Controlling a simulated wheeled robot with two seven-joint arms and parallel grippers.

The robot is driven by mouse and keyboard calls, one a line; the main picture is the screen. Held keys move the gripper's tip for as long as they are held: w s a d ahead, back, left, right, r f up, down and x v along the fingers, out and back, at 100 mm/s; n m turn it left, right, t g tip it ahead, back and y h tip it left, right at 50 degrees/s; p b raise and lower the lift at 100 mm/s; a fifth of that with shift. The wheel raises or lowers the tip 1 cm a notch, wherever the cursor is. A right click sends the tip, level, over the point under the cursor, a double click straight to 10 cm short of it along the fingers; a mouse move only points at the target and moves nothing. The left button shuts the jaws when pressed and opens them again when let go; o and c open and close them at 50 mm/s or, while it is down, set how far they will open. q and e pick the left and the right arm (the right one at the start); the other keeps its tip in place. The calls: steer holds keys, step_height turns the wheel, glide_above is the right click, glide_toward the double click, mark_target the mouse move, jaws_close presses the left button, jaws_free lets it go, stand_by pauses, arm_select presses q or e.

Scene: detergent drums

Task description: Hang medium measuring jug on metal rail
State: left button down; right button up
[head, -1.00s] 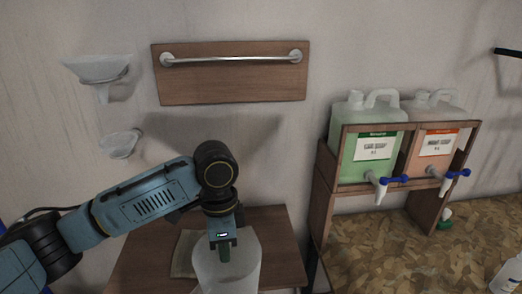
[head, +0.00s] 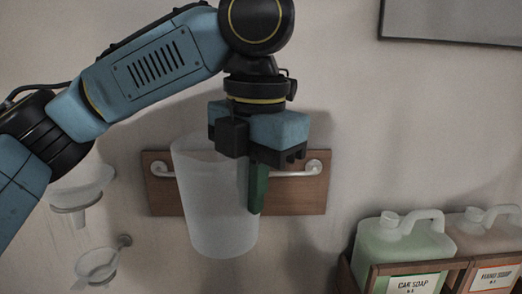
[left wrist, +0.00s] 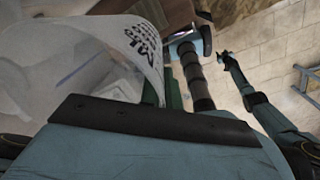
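The measuring jug (head: 212,205) is a frosted, see-through cup in the head view, upright and raised in front of the wall. My left gripper (head: 257,195) is at its right side, with a green finger pointing down against the jug; it looks shut on the jug there, but the exact grip is hidden. In the left wrist view the jug (left wrist: 60,80) fills the left side, with dark printed marks. The metal rail (head: 298,174) on its wooden board (head: 312,198) is behind the jug and gripper, partly covered. The jug's gap to the rail is unclear.
Two white funnels (head: 84,194) (head: 96,264) hang in wall holders at the left. At lower right a wooden stand (head: 374,281) holds a green car soap canister (head: 395,245) and a hand soap canister (head: 480,232). My right arm shows small in the left wrist view.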

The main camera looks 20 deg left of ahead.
arm_select(q)
steer(key=shift+r+m, duration=0.5)
steer(key=shift+r, duration=0.2)
steer(key=shift+w+a, duration=1.4)
steer(key=shift+w, duration=3.4)
step_height(320, 180, down, 11)
steer(key=b, duration=0.1)
steer(key=shift+r, duration=0.2)
steer(key=shift+s, duration=0.1)
steer(key=c, duration=1.6)
jaws_free()
steer(key=shift+o, duration=0.2)
